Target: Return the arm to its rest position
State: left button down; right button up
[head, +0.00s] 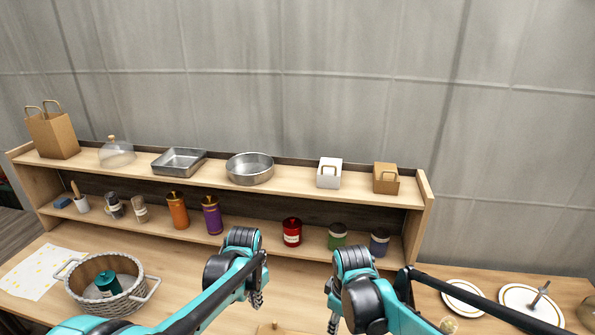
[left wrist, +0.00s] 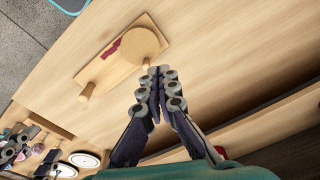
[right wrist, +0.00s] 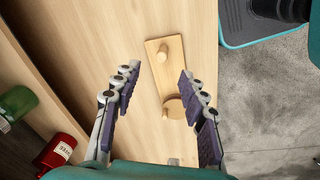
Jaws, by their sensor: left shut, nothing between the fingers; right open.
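My left gripper (head: 257,298) hangs over the table in front of the shelf in the head view. In the left wrist view its fingers (left wrist: 159,72) are together with nothing between them. My right gripper (head: 335,322) is lower and to the right in the head view, partly cut off by the bottom edge. In the right wrist view its fingers (right wrist: 158,78) are spread apart and empty. A wooden board with upright pegs and a round disc lies on the table below both grippers, seen in the left wrist view (left wrist: 118,62) and the right wrist view (right wrist: 155,60).
A wicker basket (head: 78,293) holding a teal canister (head: 107,285) stands at the left. The two-level shelf (head: 300,195) behind carries tins, boxes and several canisters, including a red one (head: 292,232). White plates (head: 463,298) lie at the right.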

pick_arm(q)
jog(key=s+a+r+n+t+b, duration=0.1)
jog(key=s+a+r+n+t, duration=0.1)
jog(key=s, duration=0.8)
jog(key=s+a+r+n+t+b, duration=0.1)
jog(key=s+a+r+n+t, duration=0.1)
jog(key=s, duration=0.8)
jog(key=shift+a+r+n+t+b, duration=0.3)
jog(key=shift+a+n+t, duration=0.6)
jog(key=shift+a+n, duration=0.4)
pick_arm(e)
jog(key=s+d+r+m+t, duration=0.1)
jog(key=s+d+m+t, duration=0.1)
jog(key=s+m, duration=0.3)
jog(key=s+d+r+m+t, duration=0.2)
jog(key=s+d+m, duration=0.3)
jog(key=s, duration=0.3)
jog(key=shift+s+r+m+t, duration=0.2)
jog(key=shift+s+m+t, duration=0.25)
jog(key=shift+t, duration=0.35)
pick_arm(q)
jog(key=shift+d, duration=0.15)
